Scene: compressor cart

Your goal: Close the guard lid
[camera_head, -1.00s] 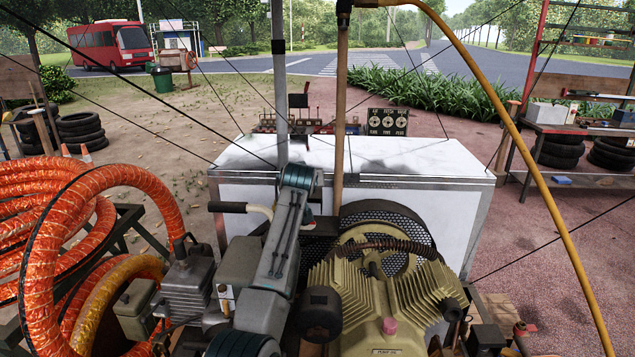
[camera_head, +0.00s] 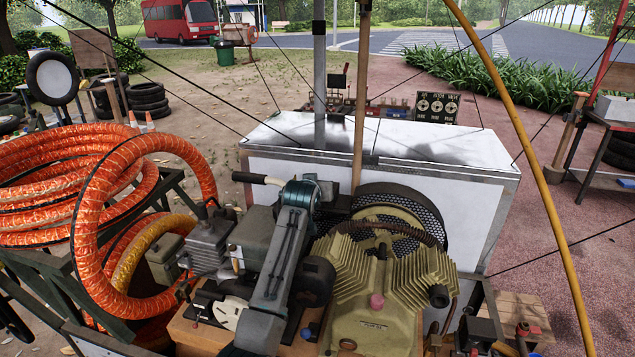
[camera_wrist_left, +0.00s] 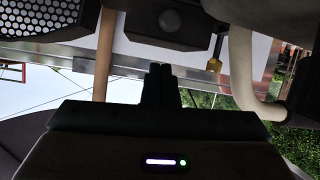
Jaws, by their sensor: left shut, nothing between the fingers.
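A round black mesh guard (camera_head: 425,212) stands around the wheel behind the tan finned compressor head (camera_head: 375,290). I cannot tell for sure which part is the lid or how far open it is. The mesh also shows at the top left of the left wrist view (camera_wrist_left: 38,17). My left arm (camera_head: 285,250) reaches forward over the machine. In the head view its gripper is hidden behind the arm. In the left wrist view my left gripper (camera_wrist_left: 160,82) is shut and empty, below a dark block with a round knob (camera_wrist_left: 169,22). My right gripper is not in view.
Orange hose coils (camera_head: 85,185) fill the left. A white cabinet (camera_head: 480,195) stands behind, and a yellow hose (camera_head: 530,150) arcs at right.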

